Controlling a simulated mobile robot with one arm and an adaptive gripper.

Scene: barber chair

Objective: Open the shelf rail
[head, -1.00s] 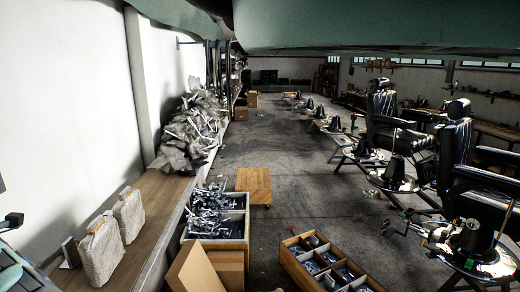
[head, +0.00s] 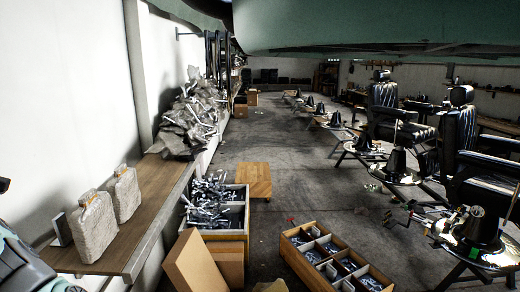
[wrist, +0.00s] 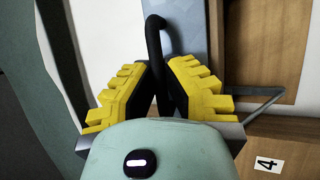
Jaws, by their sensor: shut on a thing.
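In the wrist view, my gripper (wrist: 159,82) has yellow toothed pads. Its fingertips close in on a black curved handle (wrist: 156,36), and it is shut on it. The handle rises from between the pads and bends over at the top. A grey-blue strip (wrist: 187,20) lies behind the handle. It may be part of the shelf rail, but I cannot tell. The lower part of the handle is hidden by the pads. My gripper does not show clearly in the head view, and I cannot pick out the rail there.
The wrist view shows wooden compartments (wrist: 238,60) and a label with a 4 (wrist: 267,163). In the head view, a wooden bench (head: 158,185) runs along the left wall. Crates (head: 335,262) and cardboard (head: 190,262) stand in front. Barber chairs (head: 465,135) line the right.

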